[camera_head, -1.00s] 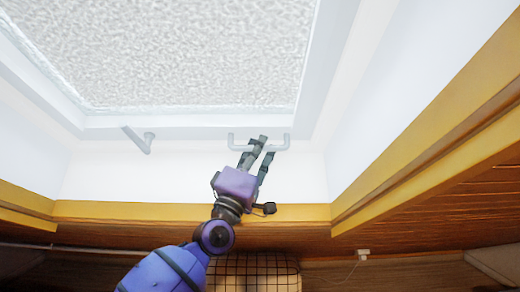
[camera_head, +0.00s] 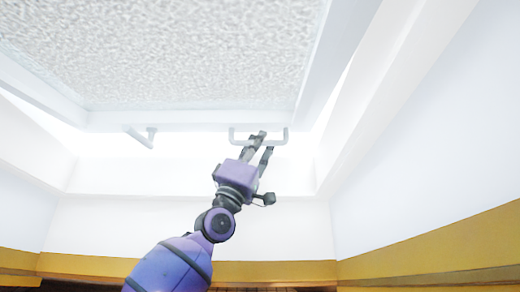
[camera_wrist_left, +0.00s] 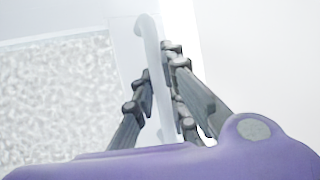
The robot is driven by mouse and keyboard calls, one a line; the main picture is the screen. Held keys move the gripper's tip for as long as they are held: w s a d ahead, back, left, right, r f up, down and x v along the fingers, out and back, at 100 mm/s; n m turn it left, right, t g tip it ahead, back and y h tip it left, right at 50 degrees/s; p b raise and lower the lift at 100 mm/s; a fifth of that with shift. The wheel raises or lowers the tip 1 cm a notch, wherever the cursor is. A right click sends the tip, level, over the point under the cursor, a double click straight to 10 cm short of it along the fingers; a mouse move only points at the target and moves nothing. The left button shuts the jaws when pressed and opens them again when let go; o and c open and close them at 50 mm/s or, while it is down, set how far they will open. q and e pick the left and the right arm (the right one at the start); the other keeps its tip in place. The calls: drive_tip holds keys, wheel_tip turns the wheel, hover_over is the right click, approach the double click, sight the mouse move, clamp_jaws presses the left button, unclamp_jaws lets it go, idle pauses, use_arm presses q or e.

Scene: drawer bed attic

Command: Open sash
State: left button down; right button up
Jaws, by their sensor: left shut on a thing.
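The sash (camera_head: 205,117) is a white frame around frosted, textured glass (camera_head: 180,55) at the top of the head view. A pale U-shaped handle (camera_head: 281,141) sits on its lower bar, right of the middle. My left gripper (camera_head: 260,138) is shut on this handle, its dark fingers reaching up from below. In the left wrist view the handle (camera_wrist_left: 152,40) passes between the two fingers of the gripper (camera_wrist_left: 158,66). Bright gaps show between the sash and the surrounding white frame at left and right. My right gripper is not in view.
A second small pale lever (camera_head: 141,137) is on the lower bar to the left. White reveal walls (camera_head: 415,120) slope down on both sides. A yellow wooden trim (camera_head: 440,245) runs along the bottom and right. The space below the sash is clear.

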use_arm(q)
drive_tip(key=shift+s+f, duration=0.1)
drive_tip(key=shift+f, duration=0.1)
drive_tip(key=c, duration=2)
unclamp_jaws()
drive_tip(key=shift+c, duration=0.2)
drive_tip(key=v, duration=1.2)
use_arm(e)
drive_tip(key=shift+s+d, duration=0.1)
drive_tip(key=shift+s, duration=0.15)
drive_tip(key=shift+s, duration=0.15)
